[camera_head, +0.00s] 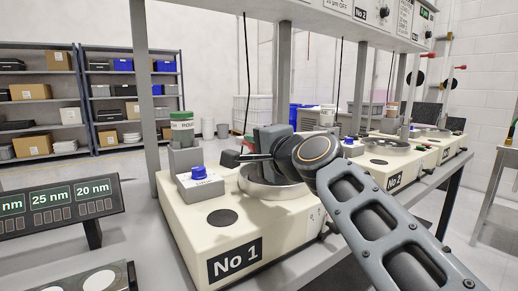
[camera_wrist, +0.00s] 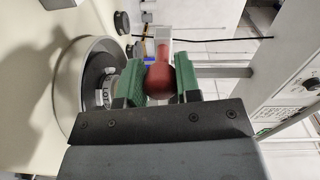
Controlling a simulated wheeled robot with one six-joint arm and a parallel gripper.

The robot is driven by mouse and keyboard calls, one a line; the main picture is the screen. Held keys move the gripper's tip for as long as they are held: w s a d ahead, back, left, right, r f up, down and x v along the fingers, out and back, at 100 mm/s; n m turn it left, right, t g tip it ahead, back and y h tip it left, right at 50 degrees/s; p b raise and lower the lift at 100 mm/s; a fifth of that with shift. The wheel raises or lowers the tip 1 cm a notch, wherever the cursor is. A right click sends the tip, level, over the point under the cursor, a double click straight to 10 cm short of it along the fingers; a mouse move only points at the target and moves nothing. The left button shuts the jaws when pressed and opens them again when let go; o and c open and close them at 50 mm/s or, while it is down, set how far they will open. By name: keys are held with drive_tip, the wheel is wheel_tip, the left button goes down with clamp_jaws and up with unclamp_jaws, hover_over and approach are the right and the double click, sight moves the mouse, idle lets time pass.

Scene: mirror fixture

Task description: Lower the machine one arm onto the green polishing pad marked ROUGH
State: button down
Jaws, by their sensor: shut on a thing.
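Machine No 1 (camera_head: 225,215) is a cream cabinet with a round metal basin (camera_head: 262,192), which also shows at left in the wrist view (camera_wrist: 66,95). My gripper (camera_head: 262,150) is above the basin. In the wrist view its green fingers (camera_wrist: 160,80) are shut on a red ball-ended handle (camera_wrist: 161,78), apparently the machine one arm's. The rest of that arm is mostly hidden. A disc with partly readable lettering (camera_wrist: 105,92) is at the basin, partly covered by a finger. I cannot make out a green pad or the word ROUGH on it.
A green-and-white jar (camera_head: 181,128) with a label stands behind a blue-knobbed box (camera_head: 199,185) on machine No 1. Machine No 2 (camera_head: 385,165) is to the right. Grey posts (camera_head: 284,80) rise behind. A display panel (camera_head: 60,205) stands at left.

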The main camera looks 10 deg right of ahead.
drive_tip(key=shift+f+b, duration=0.55)
drive_tip(key=shift+f, duration=0.25)
drive_tip(key=shift+n, duration=0.3)
drive_tip(key=c, duration=0.8)
unclamp_jaws()
drive_tip(key=shift+d, duration=0.1)
